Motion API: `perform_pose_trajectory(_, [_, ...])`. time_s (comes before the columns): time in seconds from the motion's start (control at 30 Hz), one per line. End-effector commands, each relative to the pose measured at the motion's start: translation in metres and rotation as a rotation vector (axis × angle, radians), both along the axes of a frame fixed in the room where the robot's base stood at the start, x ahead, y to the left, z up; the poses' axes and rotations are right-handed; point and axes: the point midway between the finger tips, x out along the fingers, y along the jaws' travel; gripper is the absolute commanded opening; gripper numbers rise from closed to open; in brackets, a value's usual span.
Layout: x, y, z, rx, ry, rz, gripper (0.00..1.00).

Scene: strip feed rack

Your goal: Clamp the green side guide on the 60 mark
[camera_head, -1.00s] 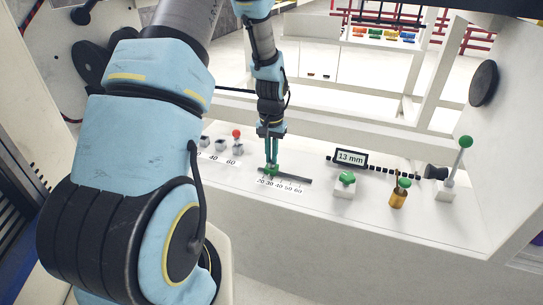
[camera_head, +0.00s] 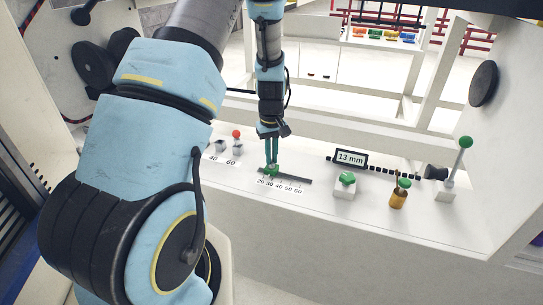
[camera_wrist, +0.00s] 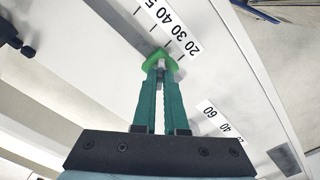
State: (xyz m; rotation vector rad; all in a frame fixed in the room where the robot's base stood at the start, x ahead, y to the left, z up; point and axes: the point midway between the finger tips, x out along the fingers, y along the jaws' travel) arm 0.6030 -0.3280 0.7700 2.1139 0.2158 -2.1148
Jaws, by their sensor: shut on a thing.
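The green side guide (camera_head: 271,171) sits on a dark rail (camera_head: 295,179) with a printed scale (camera_head: 280,186) reading 20 to 60. It stands near the scale's low end, around the 20 to 30 marks. My gripper (camera_head: 271,163) reaches down from above and is shut on the guide. In the wrist view the guide (camera_wrist: 157,60) lies between the tips of my gripper's green fingers (camera_wrist: 158,72), beside the 20 and 30 of the scale (camera_wrist: 172,32). A small grey part shows between the fingers; the guide's clamp cannot be made out clearly.
A display (camera_head: 350,158) reads 13 mm. Right of the rail stand a white block with a green knob (camera_head: 346,180), a brass post with a green top (camera_head: 399,194) and a green-balled lever (camera_head: 459,157). A red-balled post (camera_head: 236,139) stands left. The shelf right of the guide along the rail is clear.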

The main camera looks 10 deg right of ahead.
Motion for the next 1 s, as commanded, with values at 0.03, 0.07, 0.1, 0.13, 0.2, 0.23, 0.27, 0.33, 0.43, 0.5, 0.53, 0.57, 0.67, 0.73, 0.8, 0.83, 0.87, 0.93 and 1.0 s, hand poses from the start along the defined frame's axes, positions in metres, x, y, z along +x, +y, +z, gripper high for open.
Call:
perform_pose_trajectory(0.03, [0.0001,-0.0001,0.0011,0.001,-0.001,0.041,0.00])
perform_pose_trajectory(0.07, [0.0000,-0.0001,0.0011,0.001,-0.001,0.071,0.00])
perform_pose_trajectory(0.1, [-0.0001,-0.0002,0.0011,0.001,0.000,0.107,0.00])
perform_pose_trajectory(0.13, [0.0000,-0.0003,0.0011,0.001,0.000,0.134,0.00])
perform_pose_trajectory(0.2, [0.0000,-0.0001,0.0011,0.001,-0.001,0.197,0.00])
perform_pose_trajectory(0.23, [-0.0001,-0.0001,0.0011,0.001,0.000,0.223,0.00])
perform_pose_trajectory(0.27, [0.0000,0.0000,0.0011,0.001,0.000,0.247,0.00])
perform_pose_trajectory(0.33, [0.0001,0.0000,0.0012,0.001,-0.001,0.303,0.00])
perform_pose_trajectory(0.43, [0.0002,-0.0003,0.0013,0.000,-0.001,0.372,0.00])
perform_pose_trajectory(0.5, [0.0003,-0.0001,0.0013,0.000,-0.001,0.414,0.00])
perform_pose_trajectory(0.53, [0.0004,0.0000,0.0013,0.000,-0.001,0.431,0.00])
perform_pose_trajectory(0.57, [0.0005,0.0001,0.0012,0.000,-0.001,0.447,0.00])
perform_pose_trajectory(0.67, [0.0005,0.0001,0.0009,0.000,-0.001,0.489,0.00])
perform_pose_trajectory(0.73, [0.0003,-0.0001,0.0007,0.000,-0.001,0.512,0.00])
perform_pose_trajectory(0.8, [0.0003,-0.0003,0.0005,0.000,-0.001,0.528,0.00])
perform_pose_trajectory(0.83, [0.0003,-0.0003,0.0005,0.000,-0.001,0.534,0.00])
perform_pose_trajectory(0.87, [0.0003,-0.0003,0.0004,0.000,-0.001,0.539,0.00])
perform_pose_trajectory(0.93, [0.0004,-0.0002,0.0003,0.000,-0.001,0.547,0.00])
perform_pose_trajectory(1.0, [0.0003,-0.0001,0.0003,0.000,-0.001,0.552,0.00])
